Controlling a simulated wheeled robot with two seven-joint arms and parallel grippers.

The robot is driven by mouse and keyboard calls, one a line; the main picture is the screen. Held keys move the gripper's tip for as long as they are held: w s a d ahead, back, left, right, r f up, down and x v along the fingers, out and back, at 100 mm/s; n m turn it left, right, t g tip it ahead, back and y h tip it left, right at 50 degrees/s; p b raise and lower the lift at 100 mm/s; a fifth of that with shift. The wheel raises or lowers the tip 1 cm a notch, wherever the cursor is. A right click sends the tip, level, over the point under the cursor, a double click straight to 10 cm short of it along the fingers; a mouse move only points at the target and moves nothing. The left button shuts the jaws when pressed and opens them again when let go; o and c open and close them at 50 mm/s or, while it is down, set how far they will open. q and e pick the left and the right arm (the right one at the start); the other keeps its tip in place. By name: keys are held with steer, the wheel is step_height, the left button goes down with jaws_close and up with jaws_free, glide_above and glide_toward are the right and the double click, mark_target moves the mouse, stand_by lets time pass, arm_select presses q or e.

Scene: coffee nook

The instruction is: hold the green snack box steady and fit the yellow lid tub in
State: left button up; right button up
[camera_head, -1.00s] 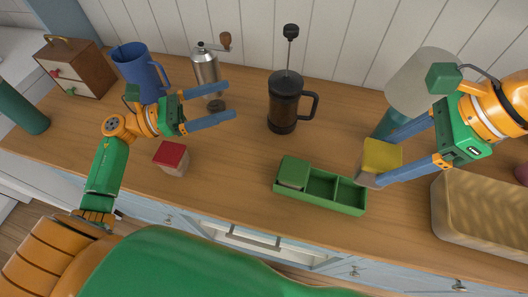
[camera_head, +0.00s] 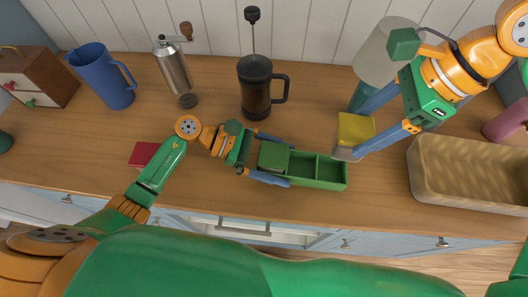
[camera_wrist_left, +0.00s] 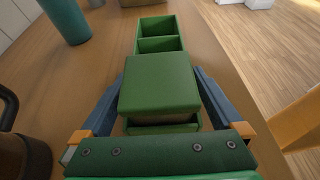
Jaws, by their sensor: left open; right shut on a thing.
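The green snack box (camera_head: 318,182) stands on the counter. A green-lidded tub (camera_head: 273,155) sits in its left compartment; the two compartments to the right are empty. In the left wrist view the green lid (camera_wrist_left: 160,82) is close, with the empty compartments of the box (camera_wrist_left: 158,44) beyond it. My left gripper (camera_head: 274,160) is open, its fingers on either side of the box's left end. I cannot tell whether they touch it. My right gripper (camera_head: 352,133) is shut on the yellow lid tub (camera_head: 356,128), just behind and right of the box.
A red-lidded tub (camera_head: 142,153) is partly behind my left arm. A french press (camera_head: 255,88), grinder (camera_head: 173,70) and blue jug (camera_head: 103,76) stand behind. A teal-based container (camera_head: 384,50) stands behind the yellow tub. A woven basket (camera_head: 468,178) is at the right.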

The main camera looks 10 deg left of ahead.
arm_select(q)
steer(key=c, duration=1.2)
steer(key=shift+o, duration=0.2)
arm_select(e)
steer(key=shift+f, duration=3.6)
steer(key=shift+f, duration=0.25)
steer(key=shift+f, duration=0.35)
steer(key=shift+f, duration=0.7)
steer(key=shift+f, duration=0.45)
